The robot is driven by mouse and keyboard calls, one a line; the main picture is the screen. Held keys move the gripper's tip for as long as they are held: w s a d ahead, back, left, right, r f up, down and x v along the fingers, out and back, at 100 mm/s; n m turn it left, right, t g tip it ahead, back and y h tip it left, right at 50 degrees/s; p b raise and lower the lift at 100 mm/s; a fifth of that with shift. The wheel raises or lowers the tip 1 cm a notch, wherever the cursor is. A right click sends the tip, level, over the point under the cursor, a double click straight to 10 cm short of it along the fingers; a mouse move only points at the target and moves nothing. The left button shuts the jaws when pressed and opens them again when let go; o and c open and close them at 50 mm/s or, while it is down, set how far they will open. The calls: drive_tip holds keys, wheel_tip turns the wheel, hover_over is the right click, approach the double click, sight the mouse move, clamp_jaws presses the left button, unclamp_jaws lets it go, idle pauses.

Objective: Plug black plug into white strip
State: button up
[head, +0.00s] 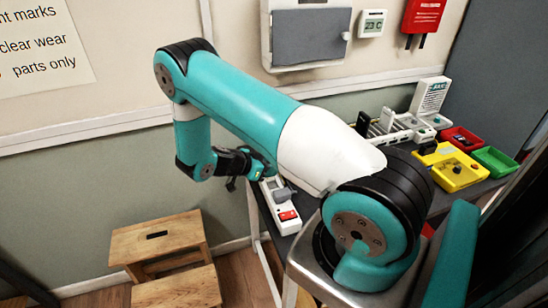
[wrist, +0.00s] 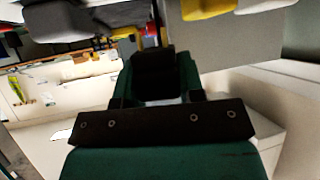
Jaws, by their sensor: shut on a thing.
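My gripper (wrist: 157,78) shows in the wrist view with its two dark green fingers shut on a black block, which looks like the black plug (wrist: 155,70). In the head view my gripper (head: 262,164) is held above the table's left end, just up and left of the white strip (head: 270,185). The plug is hard to make out there. The strip lies on the table with a red switch (head: 288,215) at its near end and a grey plug (head: 284,194) on it. My arm partly hides the table beside it. The held plug looks apart from the strip.
Yellow (head: 455,177), red (head: 460,138) and green (head: 495,162) bins stand on the table's right side, near a white rack (head: 395,130). A wooden step stool (head: 160,240) stands on the floor at left. A grey-doored wall box (head: 308,38) hangs behind.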

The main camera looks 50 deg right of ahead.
sight(274, 179)
drive_tip(key=shift+s+d+r+m+g+p, duration=0.15)
drive_tip(key=shift+s+d+r+m+g, duration=0.15)
drive_tip(key=shift+m+g, duration=0.25)
drive_tip(key=shift+s+d+r+m+g+p, duration=0.15)
drive_tip(key=shift+s+r+m+g, duration=0.2)
drive_tip(key=shift+m+g, duration=0.2)
drive_tip(key=shift+s+d+m+g, duration=0.1)
drive_tip(key=shift+s+m+g, duration=0.05)
drive_tip(key=shift+m+g, duration=0.2)
drive_tip(key=shift+f+b, duration=1.15)
drive_tip(key=shift+f, duration=0.85)
drive_tip(key=shift+f+b, duration=1.35)
drive_tip(key=shift+b, duration=0.2)
